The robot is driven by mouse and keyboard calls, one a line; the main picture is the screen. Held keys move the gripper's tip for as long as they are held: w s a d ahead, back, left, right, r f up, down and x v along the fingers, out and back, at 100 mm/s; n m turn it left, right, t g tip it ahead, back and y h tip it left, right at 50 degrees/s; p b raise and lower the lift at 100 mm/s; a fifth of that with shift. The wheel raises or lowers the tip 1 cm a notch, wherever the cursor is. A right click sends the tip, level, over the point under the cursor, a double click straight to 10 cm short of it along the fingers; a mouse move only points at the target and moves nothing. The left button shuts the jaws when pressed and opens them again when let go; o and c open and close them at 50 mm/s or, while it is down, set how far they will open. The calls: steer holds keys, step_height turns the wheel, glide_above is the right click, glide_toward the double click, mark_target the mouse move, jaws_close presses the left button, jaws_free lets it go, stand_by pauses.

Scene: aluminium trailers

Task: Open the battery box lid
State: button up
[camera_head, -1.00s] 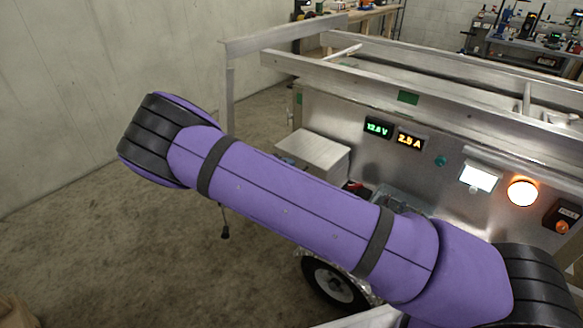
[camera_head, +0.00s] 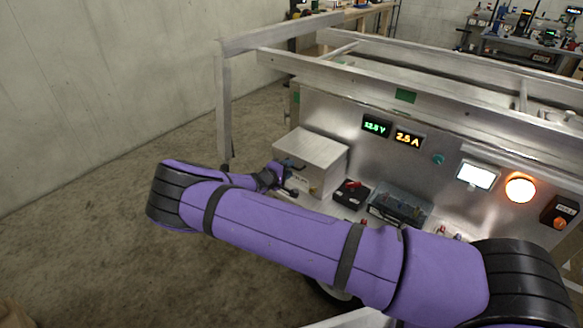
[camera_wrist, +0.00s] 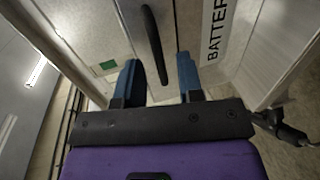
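The battery box (camera_head: 312,158) is a bare metal box on the trailer's front ledge, and its lid (camera_head: 310,145) looks shut. My gripper (camera_head: 284,178) is at the box's near left face. In the wrist view my gripper (camera_wrist: 160,66) is open, with its two blue fingers apart. A dark bar handle (camera_wrist: 153,42) shows between and ahead of the fingertips, and I see no finger closed on it. The BATTERY label (camera_wrist: 215,30) is on the box face to the right of the fingers. Whether a finger touches the handle is unclear.
Behind is the trailer panel (camera_head: 340,108) with lit displays, and metal frame rails (camera_head: 400,75) run above. The floor at left is clear.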

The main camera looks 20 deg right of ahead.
mark_target(307, 154)
steer(key=shift+x, duration=1.3)
steer(key=shift+c, duration=0.3)
jaws_close()
steer(key=shift+r, duration=0.1)
